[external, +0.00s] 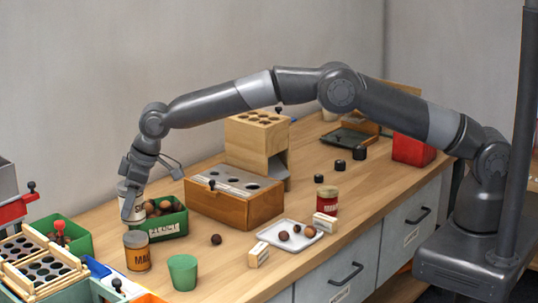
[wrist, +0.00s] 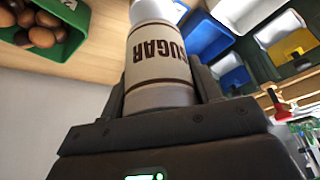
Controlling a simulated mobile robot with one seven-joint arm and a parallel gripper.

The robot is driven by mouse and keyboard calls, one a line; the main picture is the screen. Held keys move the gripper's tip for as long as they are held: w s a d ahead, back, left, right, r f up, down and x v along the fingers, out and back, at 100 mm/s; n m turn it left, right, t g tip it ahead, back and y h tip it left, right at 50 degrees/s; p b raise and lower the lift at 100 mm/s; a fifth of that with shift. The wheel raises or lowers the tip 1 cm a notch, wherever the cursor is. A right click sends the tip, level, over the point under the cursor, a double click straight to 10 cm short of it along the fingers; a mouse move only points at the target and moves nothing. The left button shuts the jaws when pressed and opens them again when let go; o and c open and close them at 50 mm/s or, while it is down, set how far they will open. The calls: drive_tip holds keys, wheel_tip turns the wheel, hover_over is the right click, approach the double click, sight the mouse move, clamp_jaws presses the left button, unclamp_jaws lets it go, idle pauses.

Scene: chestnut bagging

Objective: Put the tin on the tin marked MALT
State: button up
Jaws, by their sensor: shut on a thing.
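My gripper (external: 128,200) is shut on a white tin (external: 124,188), just left of the green crate of chestnuts. In the wrist view my gripper (wrist: 160,95) has a finger on each side of this tin (wrist: 158,62), whose label reads SUGAR. An orange tin with a dark top (external: 137,252), its dark lettering partly legible as MAL, stands upright on the table, below and slightly right of the held tin in the external view. I cannot tell how high the held tin is above the table.
The green crate (external: 168,228) stands right of my gripper, with a green cup (external: 183,272) in front. A wooden block with holes (external: 235,207), a white tray (external: 290,235) and a red tin (external: 327,202) are farther right. Slotted racks (external: 40,265) crowd the left.

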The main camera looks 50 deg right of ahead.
sight(130, 216)
drive_tip(key=shift+a+f, duration=0.1)
drive_tip(key=shift+f, duration=1.85)
drive_tip(key=o, duration=1.2)
drive_tip(key=shift+f, duration=0.2)
drive_tip(key=shift+c, duration=0.2)
drive_tip(key=v, duration=1.2)
drive_tip(key=shift+r, duration=0.15)
